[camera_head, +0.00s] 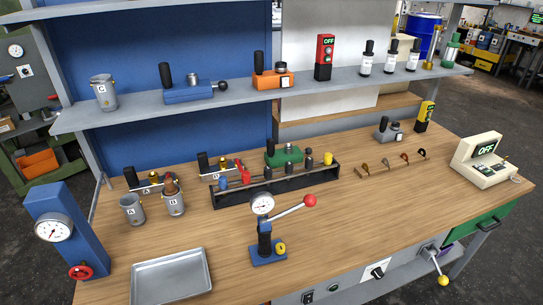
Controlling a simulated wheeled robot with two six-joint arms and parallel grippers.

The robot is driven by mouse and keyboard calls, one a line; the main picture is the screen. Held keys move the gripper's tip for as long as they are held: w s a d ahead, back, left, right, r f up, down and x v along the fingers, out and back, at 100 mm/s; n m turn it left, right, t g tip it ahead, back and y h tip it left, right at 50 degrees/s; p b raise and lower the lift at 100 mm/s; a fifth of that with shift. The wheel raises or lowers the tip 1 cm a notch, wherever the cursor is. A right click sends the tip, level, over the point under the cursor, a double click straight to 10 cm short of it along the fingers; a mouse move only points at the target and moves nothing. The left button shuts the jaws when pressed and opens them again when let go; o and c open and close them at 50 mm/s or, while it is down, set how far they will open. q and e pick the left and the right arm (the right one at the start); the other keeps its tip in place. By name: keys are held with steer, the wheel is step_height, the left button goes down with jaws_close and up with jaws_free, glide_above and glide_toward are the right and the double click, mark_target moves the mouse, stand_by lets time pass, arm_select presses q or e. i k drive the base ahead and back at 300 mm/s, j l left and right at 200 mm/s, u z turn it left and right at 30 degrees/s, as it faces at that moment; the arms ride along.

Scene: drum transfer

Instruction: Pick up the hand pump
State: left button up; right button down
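A blue device with a round white gauge and a silver lever ending in a red ball stands upright on the wooden workbench; it looks like the hand pump (265,243). Its blue base rests near the front middle of the bench, with a small yellow part on the base's right side. The lever points up and to the right. Nothing is holding it. Neither of my grippers is in view.
A metal tray (171,278) lies left of the pump. A blue gauge stand (66,236) with a red knob is at the far left. A black rack (275,187) with several tools stands behind the pump. Bench space right of the pump is clear up to the OFF-display box (480,163).

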mark_target(264, 253)
steer(key=i+l, duration=0.15)
steer(key=l, duration=0.2)
steer(key=i+l, duration=0.15)
steer(key=l, duration=0.2)
steer(key=i+l, duration=0.1)
steer(key=l, duration=0.25)
steer(key=i+l, duration=0.15)
steer(key=l, duration=0.2)
steer(key=i+l, duration=0.15)
steer(key=l, duration=0.2)
steer(key=i+l, duration=0.15)
steer(key=l, duration=0.25)
steer(key=i+l, duration=0.15)
steer(key=l, duration=0.2)
steer(key=i+l+u, duration=0.1)
steer(key=l+u, duration=0.65)
steer(key=i+l+u, duration=0.1)
steer(key=l+u, duration=0.25)
steer(key=u, duration=0.25)
